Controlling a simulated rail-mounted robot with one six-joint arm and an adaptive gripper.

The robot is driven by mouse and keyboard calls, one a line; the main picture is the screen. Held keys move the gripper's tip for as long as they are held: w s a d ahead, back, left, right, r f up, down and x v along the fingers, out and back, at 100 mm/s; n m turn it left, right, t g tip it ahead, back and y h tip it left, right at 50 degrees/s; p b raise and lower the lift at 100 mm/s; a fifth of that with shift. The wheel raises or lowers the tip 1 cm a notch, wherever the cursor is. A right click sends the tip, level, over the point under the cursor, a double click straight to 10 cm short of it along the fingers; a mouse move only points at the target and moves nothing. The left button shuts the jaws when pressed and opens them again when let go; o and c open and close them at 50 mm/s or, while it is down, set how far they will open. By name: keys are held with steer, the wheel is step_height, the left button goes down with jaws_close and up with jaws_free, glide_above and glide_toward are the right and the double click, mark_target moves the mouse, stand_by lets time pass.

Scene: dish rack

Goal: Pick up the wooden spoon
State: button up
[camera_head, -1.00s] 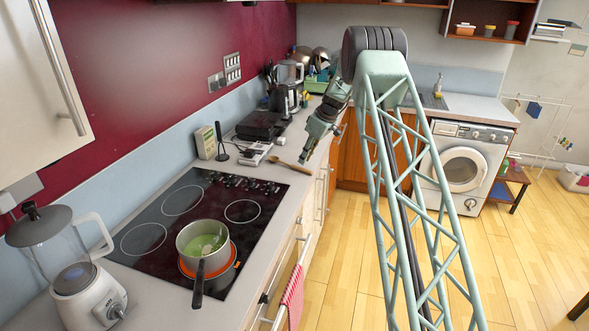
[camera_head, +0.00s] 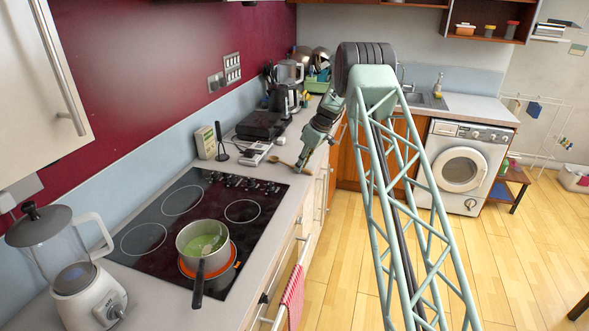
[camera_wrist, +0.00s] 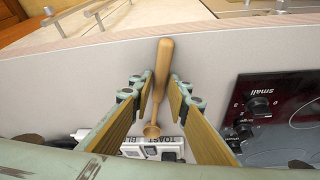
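The wooden spoon (camera_wrist: 162,78) lies on the pale worktop, its bowl end at the bottom and its handle pointing up in the wrist view. In the head view the spoon (camera_head: 283,163) lies beyond the hob, partly hidden by my gripper (camera_head: 299,168), which is low over the counter at its handle. In the wrist view my gripper (camera_wrist: 160,88) is open, with one finger on each side of the spoon. A gap shows between the spoon and at least the right finger. I cannot tell whether the fingertips touch the counter.
The black hob (camera_head: 158,216) is close by, with a saucepan (camera_head: 203,243) on it. A white toaster box (camera_wrist: 150,150) lies by the spoon's bowl. A black appliance (camera_head: 262,126) stands behind. The counter's front edge and drawers are near the handle end.

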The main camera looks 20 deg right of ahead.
steer(key=shift+f, duration=0.1)
steer(key=shift+c, duration=0.2)
stand_by(0.6)
steer(key=c, duration=0.4)
steer(key=shift+c, duration=0.2)
steer(key=shift+r, duration=1.95)
steer(key=s+r+b, duration=0.1)
steer(key=s, duration=1.5)
steer(key=shift+a+r, duration=0.15)
steer(key=shift+a, duration=0.05)
steer(key=shift+o, duration=1)
jaws_close()
